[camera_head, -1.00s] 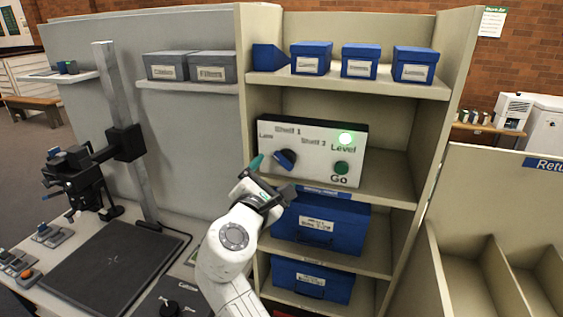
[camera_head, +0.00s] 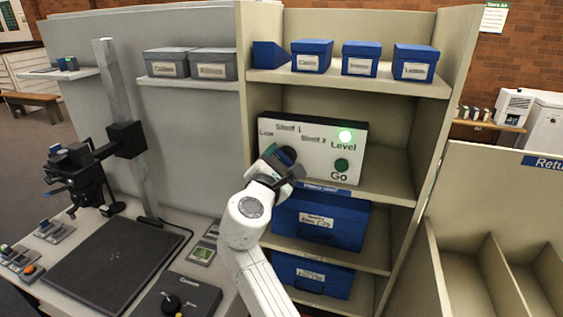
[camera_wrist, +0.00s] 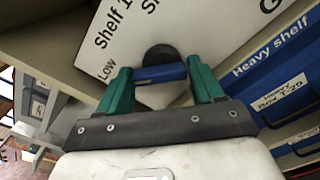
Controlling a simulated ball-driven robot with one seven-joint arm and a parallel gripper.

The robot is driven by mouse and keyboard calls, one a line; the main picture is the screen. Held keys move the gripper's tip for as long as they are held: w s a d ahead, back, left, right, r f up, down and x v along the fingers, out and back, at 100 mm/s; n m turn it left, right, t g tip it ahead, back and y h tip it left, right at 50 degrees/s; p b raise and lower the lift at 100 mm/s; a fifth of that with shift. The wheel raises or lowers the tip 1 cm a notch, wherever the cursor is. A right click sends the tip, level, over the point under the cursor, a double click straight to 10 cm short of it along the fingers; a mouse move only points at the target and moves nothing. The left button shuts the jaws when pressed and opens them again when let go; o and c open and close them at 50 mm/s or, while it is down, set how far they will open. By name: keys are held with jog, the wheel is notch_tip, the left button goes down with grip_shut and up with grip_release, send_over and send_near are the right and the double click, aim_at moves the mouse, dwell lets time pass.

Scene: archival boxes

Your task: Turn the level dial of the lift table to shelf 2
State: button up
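The white control panel (camera_head: 317,158) stands on a shelf, lettered Low, Shelf 1, another shelf label, Level and Go. Its level dial shows in the wrist view as a dark round knob with a blue bar (camera_wrist: 160,73). One end of the bar points towards the Low lettering. My gripper (camera_head: 281,153) is at the panel's lower left and hides most of the dial in the head view. In the wrist view my gripper (camera_wrist: 163,76) has its green fingers apart, one near each end of the bar. I cannot tell whether they touch it.
A blue Heavy shelf box (camera_head: 318,218) sits just below. Small blue boxes (camera_head: 311,55) stand above.

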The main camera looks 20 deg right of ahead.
jog(key=c, duration=0.6)
jog(key=shift+f+m+b, duration=0.1)
jog(key=shift+m+b, duration=0.2)
jog(key=shift+b, duration=0.05)
jog(key=shift+f+m+b, duration=0.15)
jog(key=shift+m+b, duration=0.65)
jog(key=shift+b, duration=0.1)
jog(key=m+b, duration=0.5)
jog(key=shift+s+d, duration=0.1)
jog(key=m+b, duration=0.6)
jog(key=shift+m, duration=0.4)
jog(key=m+b, duration=0.4)
jog(key=m, duration=0.1)
jog(key=shift+d+m+b, duration=0.1)
jog(key=shift+m+b, duration=0.3)
